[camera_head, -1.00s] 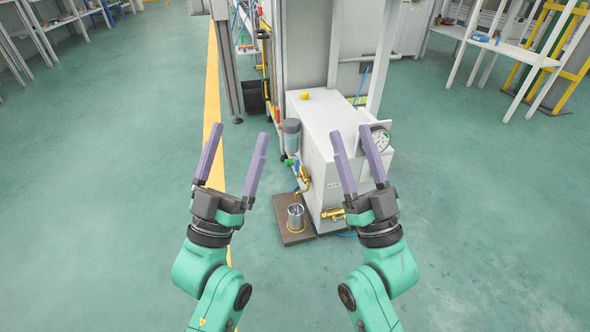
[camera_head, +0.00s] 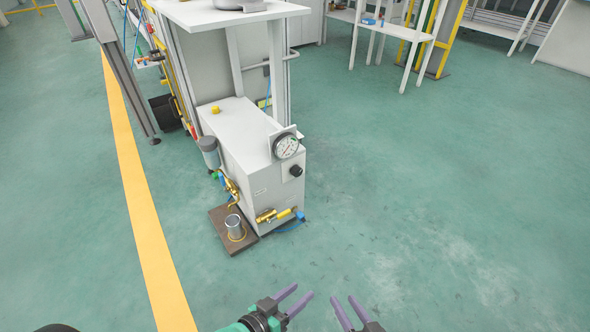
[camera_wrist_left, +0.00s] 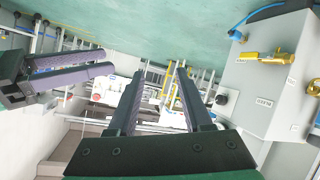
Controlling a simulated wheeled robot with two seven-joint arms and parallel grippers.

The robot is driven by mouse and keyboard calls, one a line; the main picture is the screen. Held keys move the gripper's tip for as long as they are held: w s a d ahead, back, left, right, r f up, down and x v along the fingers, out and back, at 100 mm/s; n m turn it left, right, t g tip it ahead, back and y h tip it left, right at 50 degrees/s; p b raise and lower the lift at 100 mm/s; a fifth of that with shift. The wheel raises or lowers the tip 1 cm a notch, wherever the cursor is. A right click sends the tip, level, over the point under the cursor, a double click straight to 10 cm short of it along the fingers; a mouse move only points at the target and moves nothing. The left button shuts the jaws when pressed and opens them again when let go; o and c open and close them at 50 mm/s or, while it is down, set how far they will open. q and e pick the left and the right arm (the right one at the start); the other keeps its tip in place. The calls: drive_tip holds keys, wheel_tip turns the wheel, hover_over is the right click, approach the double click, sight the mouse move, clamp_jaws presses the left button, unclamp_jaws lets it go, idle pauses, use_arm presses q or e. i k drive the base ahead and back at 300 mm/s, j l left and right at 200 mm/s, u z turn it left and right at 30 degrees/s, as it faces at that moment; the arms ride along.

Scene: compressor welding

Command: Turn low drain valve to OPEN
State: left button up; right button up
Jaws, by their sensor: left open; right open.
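A brass valve with a yellow lever (camera_head: 275,214) sits low on the front face of the grey cabinet (camera_head: 262,180). It also shows in the left wrist view (camera_wrist_left: 262,57), its lever lying along the face. A second brass valve (camera_head: 231,190) is on the cabinet's left side, above a metal cup (camera_head: 235,227). My left gripper (camera_head: 304,290) is open and empty, in front of the cabinet and apart from the valve. My right gripper (camera_head: 343,299) is open and empty beside it, partly cut off by the lower edge.
A pressure gauge (camera_head: 286,147) and black knob (camera_head: 296,171) are on the cabinet. The cup stands on a brown mat (camera_head: 218,216). A blue fitting and hose (camera_head: 299,217) are right of the low valve. Open green floor lies to the right.

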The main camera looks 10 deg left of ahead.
sight(222, 178)
drive_tip(key=i+j+z, duration=0.1)
drive_tip(key=j+z, duration=1.3)
drive_tip(key=k+j+z, duration=0.2)
drive_tip(key=j+z, duration=0.3)
drive_tip(key=k+j+z, duration=0.2)
drive_tip(key=j+z, duration=0.25)
